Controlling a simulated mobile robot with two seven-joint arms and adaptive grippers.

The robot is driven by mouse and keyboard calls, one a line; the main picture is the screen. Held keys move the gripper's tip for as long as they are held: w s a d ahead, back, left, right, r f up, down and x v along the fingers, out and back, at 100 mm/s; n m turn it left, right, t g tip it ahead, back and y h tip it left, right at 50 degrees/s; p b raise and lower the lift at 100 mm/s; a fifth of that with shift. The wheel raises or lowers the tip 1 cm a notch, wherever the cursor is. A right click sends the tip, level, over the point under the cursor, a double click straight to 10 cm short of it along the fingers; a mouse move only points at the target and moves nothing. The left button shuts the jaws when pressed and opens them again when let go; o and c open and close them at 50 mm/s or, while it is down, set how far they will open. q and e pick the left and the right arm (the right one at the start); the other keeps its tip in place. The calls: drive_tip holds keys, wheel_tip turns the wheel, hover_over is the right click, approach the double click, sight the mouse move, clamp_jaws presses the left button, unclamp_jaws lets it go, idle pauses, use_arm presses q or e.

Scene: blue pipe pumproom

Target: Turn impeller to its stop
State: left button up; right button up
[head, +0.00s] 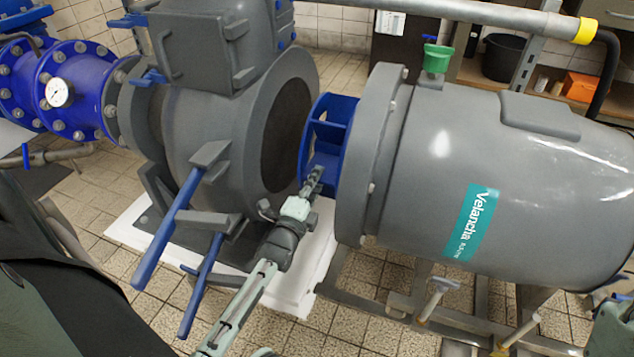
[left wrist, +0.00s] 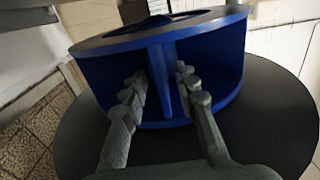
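The blue impeller (head: 335,125) sits in the gap between the grey pump casing (head: 215,125) and the grey motor housing (head: 450,170). Its rim and flat vanes show in the head view. In the left wrist view the impeller (left wrist: 215,45) fills the upper middle, in front of a dark round plate. My left gripper (head: 315,178) reaches the lower part of the impeller. In the left wrist view its fingers (left wrist: 160,88) are apart, one on each side of a blue vane (left wrist: 158,80), with gaps visible. My right gripper does not show.
Blue-handled levers (head: 168,228) stick out below the casing, left of my left arm. A white plinth (head: 290,290) lies under the pump. A pressure gauge (head: 58,93) sits on the blue pipe. A green cup (head: 437,58) stands on the motor. The tiled floor is open at the front.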

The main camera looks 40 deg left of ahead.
use_arm(q)
drive_tip(key=shift+w, duration=0.25)
drive_tip(key=shift+c, duration=0.3)
clamp_jaws()
